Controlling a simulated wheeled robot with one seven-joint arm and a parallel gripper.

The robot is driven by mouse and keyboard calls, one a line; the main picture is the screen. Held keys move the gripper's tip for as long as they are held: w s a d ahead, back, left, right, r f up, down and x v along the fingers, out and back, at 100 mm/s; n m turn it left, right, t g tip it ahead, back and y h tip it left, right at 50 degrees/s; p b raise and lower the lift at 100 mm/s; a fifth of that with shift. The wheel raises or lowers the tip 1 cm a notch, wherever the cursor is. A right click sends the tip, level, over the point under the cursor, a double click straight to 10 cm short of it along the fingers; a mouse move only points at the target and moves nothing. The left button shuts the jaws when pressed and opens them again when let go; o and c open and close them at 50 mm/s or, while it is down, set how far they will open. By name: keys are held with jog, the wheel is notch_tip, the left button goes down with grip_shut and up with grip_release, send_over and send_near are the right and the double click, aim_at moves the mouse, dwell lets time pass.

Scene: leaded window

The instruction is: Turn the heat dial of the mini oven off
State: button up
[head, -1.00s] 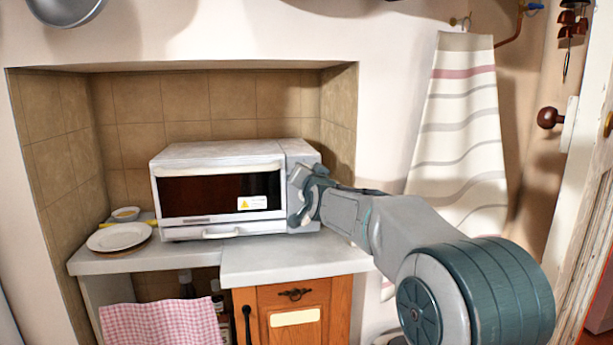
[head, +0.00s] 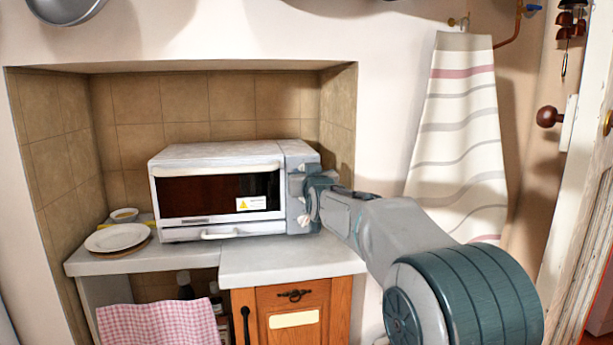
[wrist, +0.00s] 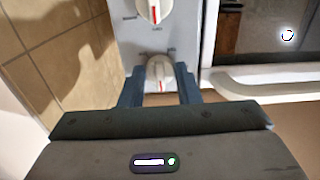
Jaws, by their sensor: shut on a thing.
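The mini oven (head: 225,155) stands in the tiled alcove, with its control panel on the right of its door. In the wrist view, the panel (wrist: 185,45) shows two white dials with red marks. My gripper (wrist: 160,92), also in the head view (head: 308,193), is shut on the nearer dial (wrist: 159,70), with one finger on each side. That dial's red mark points down in the picture. The other dial (wrist: 154,10) is free, at the picture's top edge. The panel lettering is too small to read. In the head view my gripper hides much of the panel.
The worktop (head: 290,258) is clear in front of the oven. A plate (head: 116,238) and a small bowl (head: 124,214) are at its left. The alcove's side wall (head: 338,125) is close to the panel. A striped towel (head: 460,150) hangs to the right.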

jog(key=shift+r, duration=0.1)
jog(key=o, duration=0.9)
jog(key=shift+o, duration=0.2)
jog(key=v, duration=1.3)
jog(key=shift+s+b, duration=0.4)
jog(key=shift+d, duration=0.1)
jog(key=s+d+f+m+g+h+p, duration=0.1)
jog(key=s+d+f+g+p, duration=0.2)
jog(key=s, duration=0.7)
jog(key=s+d+f+m+g+h+p, duration=0.1)
jog(key=s+d+f+g+h+p, duration=0.1)
jog(key=s+d+g+p, duration=0.4)
jog(key=s+d+f+m+g+h+p, duration=0.1)
jog(key=s+d+f+g+p, duration=0.3)
jog(key=s+d+p, duration=0.4)
jog(key=s+g+h+p, duration=0.1)
jog(key=s, duration=0.6)
jog(key=shift+s+d+m+g, duration=0.25)
jog(key=shift+s+m+g, duration=0.05)
jog(key=shift+s, duration=0.05)
